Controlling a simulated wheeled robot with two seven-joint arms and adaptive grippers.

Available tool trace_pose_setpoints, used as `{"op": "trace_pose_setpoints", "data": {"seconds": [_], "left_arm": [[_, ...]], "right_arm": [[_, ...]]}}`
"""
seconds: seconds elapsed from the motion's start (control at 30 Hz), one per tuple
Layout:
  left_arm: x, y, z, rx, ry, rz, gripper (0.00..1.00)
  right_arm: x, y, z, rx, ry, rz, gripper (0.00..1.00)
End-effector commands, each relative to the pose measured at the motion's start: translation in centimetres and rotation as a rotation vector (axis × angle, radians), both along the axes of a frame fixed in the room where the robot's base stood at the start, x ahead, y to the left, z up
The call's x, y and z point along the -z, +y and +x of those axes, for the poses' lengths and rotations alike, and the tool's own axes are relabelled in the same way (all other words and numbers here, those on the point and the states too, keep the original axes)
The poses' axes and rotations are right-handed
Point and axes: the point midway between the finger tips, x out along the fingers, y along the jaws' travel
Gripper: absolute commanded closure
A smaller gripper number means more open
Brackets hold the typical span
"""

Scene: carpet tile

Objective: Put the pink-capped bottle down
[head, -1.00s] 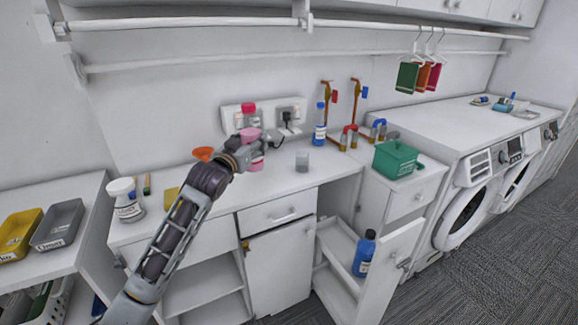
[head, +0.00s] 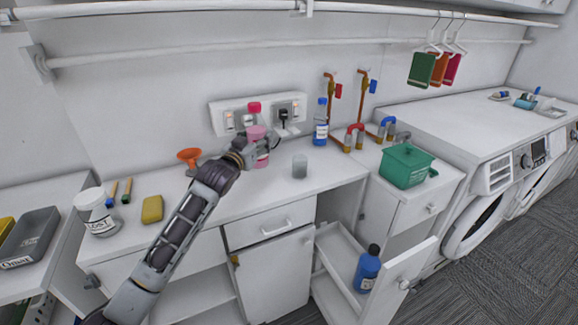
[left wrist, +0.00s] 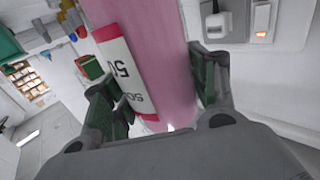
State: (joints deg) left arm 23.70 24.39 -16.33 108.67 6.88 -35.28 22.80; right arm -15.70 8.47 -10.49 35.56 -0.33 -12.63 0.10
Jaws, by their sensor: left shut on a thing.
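The pink-capped bottle (head: 257,132) stands upright at the back of the white counter (head: 215,200), in front of the wall sockets. It has a pink body and a reddish-pink cap. My left gripper (head: 266,145) is shut around its middle, hiding part of it. In the left wrist view the pink bottle (left wrist: 170,60) fills the space between the fingers of my left gripper (left wrist: 160,92), and its red-and-white label faces left. Its base shows close to the counter top; I cannot tell if it touches. My right gripper is out of view.
An orange funnel (head: 189,157), a yellow sponge (head: 152,209) and a white tub (head: 96,212) are to the left. The counter's front middle is clear.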

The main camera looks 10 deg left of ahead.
Motion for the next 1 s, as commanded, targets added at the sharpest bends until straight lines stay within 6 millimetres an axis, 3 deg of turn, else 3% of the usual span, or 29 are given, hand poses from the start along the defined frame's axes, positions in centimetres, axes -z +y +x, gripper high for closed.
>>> {"op": "trace_pose_setpoints", "data": {"seconds": [0.57,0.77,1.0], "left_arm": [[-0.1,0.0,0.0,0.0,-0.004,0.0,0.82],[1.4,0.0,0.0,-0.001,-0.002,0.0,0.82],[4.6,0.1,-0.1,-0.001,-0.002,0.0,0.82]], "right_arm": [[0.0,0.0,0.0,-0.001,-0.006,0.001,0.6],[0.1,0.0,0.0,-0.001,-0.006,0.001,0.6],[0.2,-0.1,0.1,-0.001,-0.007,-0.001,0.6]]}}
